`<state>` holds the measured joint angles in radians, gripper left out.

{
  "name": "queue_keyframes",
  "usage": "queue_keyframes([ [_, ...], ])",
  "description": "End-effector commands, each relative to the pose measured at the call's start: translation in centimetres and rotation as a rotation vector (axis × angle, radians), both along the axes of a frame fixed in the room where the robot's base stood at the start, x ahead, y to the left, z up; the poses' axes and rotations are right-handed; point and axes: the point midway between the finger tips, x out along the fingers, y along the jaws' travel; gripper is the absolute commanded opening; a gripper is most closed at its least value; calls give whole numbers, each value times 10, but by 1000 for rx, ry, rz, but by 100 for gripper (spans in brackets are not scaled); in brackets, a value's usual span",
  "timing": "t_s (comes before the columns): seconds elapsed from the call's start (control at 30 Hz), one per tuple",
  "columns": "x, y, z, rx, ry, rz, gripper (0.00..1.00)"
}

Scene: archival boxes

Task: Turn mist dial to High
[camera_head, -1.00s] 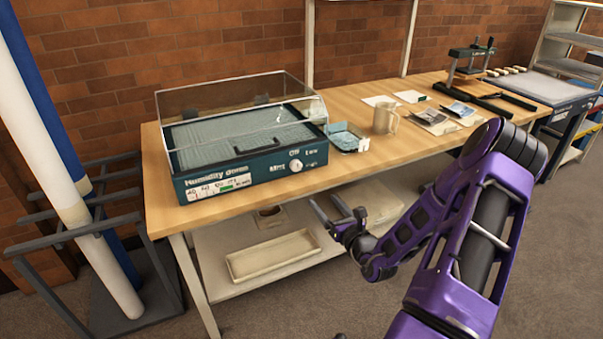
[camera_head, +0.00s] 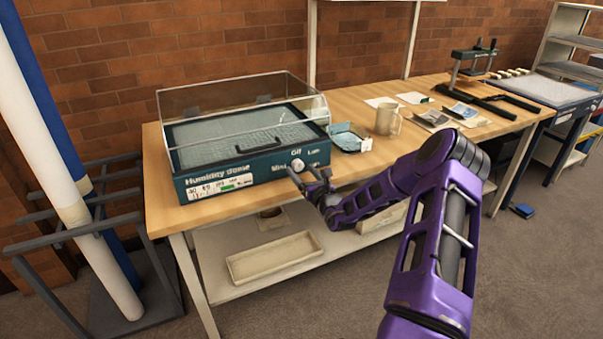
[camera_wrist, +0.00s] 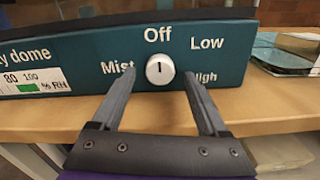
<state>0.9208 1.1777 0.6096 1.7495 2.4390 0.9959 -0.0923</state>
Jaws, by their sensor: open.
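The humidity dome (camera_head: 245,150) is a dark teal box with a clear lid, standing on the wooden bench. Its white mist dial (camera_wrist: 160,69) sits on the front panel, with Mist to its left, Off above, Low at upper right and High at lower right. The dark mark on the dial points up to Off. My gripper (camera_wrist: 160,80) is open in front of the panel, one finger on each side of the dial. I cannot tell whether the fingers touch it.
The wooden bench top (camera_head: 375,160) runs under the dome. A lower shelf holds a long shallow tray (camera_head: 275,257). The floor in front is clear.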

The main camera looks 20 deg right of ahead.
Motion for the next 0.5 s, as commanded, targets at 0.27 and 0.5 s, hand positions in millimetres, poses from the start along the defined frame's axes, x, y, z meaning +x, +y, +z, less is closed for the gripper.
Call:
queue_keyframes([
  [0.27,7,0,0,1,0,0,77],
  [0.5,7,0,0,0,0,0,54],
])
